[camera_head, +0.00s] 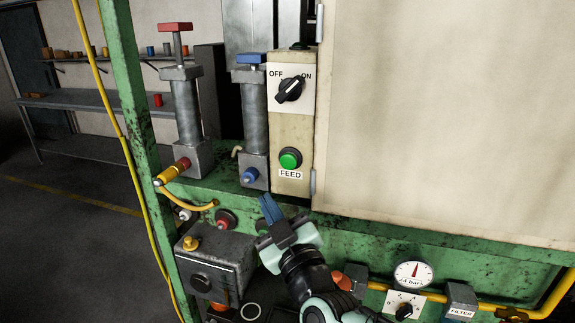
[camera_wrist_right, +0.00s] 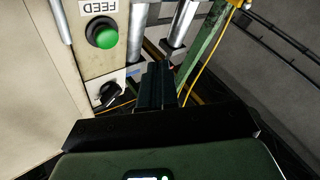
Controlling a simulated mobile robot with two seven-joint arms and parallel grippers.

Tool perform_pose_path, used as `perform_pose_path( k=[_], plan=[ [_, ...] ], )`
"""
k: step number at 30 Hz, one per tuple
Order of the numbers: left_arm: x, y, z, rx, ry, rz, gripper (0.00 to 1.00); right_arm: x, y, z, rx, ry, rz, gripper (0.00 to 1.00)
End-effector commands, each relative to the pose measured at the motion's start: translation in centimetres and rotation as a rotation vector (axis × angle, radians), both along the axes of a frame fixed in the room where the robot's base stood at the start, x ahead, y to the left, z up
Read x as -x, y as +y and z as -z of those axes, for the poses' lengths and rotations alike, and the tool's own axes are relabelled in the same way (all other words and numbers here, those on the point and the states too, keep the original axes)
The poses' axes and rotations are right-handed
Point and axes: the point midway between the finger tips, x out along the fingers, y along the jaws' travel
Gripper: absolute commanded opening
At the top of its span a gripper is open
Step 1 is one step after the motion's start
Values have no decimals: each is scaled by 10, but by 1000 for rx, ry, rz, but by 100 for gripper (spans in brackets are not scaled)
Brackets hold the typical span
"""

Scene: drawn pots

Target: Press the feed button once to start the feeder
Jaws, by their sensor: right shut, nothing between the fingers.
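The green feed button (camera_head: 290,158) sits in a dark ring low on a cream control panel (camera_head: 306,125), above a FEED label (camera_head: 290,174). It also shows, upside down, in the right wrist view (camera_wrist_right: 104,35). My right gripper (camera_head: 269,207) is shut and empty, below and slightly left of the button and apart from it in the head view. Its closed dark fingers also show in the right wrist view (camera_wrist_right: 160,84), with the button to their upper left. My left gripper is not in view.
An OFF/ON rotary switch (camera_head: 290,89) is above the button. Cylinders with a red top (camera_head: 181,27) and a blue top (camera_head: 251,58) stand left of the panel. A large cream door (camera_head: 445,110) is to the right. A gauge (camera_head: 413,275) and yellow pipe (camera_head: 533,312) are below.

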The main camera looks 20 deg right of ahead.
Motion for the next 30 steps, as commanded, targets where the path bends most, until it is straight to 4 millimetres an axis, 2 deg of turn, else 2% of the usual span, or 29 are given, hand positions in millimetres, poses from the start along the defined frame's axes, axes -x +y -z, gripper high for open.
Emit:
perform_pose_path(
  k=[3,6,17,23,30],
  plan=[
    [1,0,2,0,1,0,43,11,2,-21,16,-51,6,0],
    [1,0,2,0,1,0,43,15,3,-28,23,-68,9,0],
    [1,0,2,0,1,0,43,15,3,-30,25,-71,9,0],
    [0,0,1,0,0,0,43,5,-4,-30,23,-72,11,0],
    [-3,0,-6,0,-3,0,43,-24,-23,-31,23,-69,12,0]
  ],
)
